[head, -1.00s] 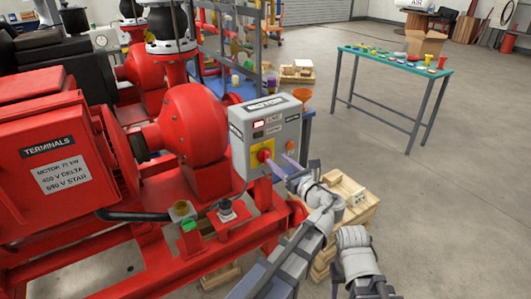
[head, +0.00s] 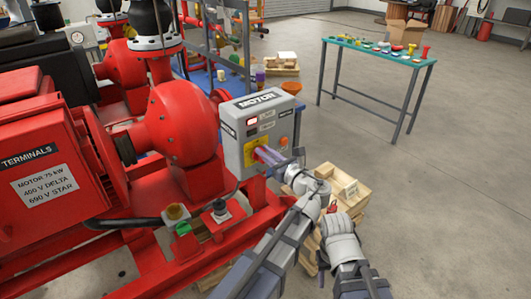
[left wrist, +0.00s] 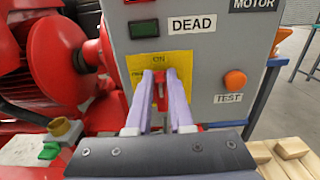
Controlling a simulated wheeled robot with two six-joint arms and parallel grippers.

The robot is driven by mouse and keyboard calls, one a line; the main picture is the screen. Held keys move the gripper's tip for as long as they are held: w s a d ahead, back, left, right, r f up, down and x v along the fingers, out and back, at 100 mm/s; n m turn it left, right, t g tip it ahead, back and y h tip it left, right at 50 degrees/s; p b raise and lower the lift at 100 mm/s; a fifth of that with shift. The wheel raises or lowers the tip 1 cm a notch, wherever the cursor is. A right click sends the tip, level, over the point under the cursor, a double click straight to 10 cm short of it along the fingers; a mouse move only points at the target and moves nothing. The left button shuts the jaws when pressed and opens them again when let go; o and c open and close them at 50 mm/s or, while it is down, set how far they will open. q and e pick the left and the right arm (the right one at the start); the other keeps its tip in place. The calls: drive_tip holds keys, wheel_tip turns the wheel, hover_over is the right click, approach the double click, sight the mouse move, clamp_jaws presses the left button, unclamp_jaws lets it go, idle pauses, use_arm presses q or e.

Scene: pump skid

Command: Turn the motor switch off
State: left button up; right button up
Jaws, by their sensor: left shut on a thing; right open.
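The motor switch is a red handle (left wrist: 160,92) on a yellow plate (left wrist: 181,66) marked ON at its top. It sits on the front of the grey MOTOR box (head: 232,140). The handle looks upright, towards ON. My left gripper (left wrist: 161,78) is shut on it, one pale finger on each side; in the head view the left gripper (head: 264,155) reaches the box from the right. The fingers hide part of the handle and the lower plate. My right gripper (head: 323,262) is low at the bottom right, away from the switch, open, its fingers mostly hidden.
An orange TEST button (left wrist: 235,80) is to the right. The red motor (head: 60,170) stands left. A wooden crate (head: 350,190) lies right.

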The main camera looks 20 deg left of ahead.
sight(253, 157)
use_arm(q)
drive_tip(key=shift+n, duration=0.3)
clamp_jaws()
drive_tip(key=n, duration=0.4)
drive_tip(key=s+a+f+n+b, duration=0.1)
drive_tip(key=n, duration=0.3)
drive_tip(key=s+n, duration=0.1)
drive_tip(key=n, duration=0.3)
drive_tip(key=shift+a+f+n+b, duration=0.2)
drive_tip(key=shift+f+n+b, duration=0.15)
drive_tip(key=shift+n, duration=0.05)
drive_tip(key=shift+f+n+b, duration=0.2)
drive_tip(key=shift+f+n, duration=0.05)
drive_tip(key=shift+n, duration=0.85)
drive_tip(key=shift+f+n+b, duration=0.2)
drive_tip(key=shift+n, duration=0.9)
drive_tip(key=o, duration=0.7)
unclamp_jaws()
drive_tip(key=shift+o, duration=0.2)
drive_tip(key=shift+s, duration=0.1)
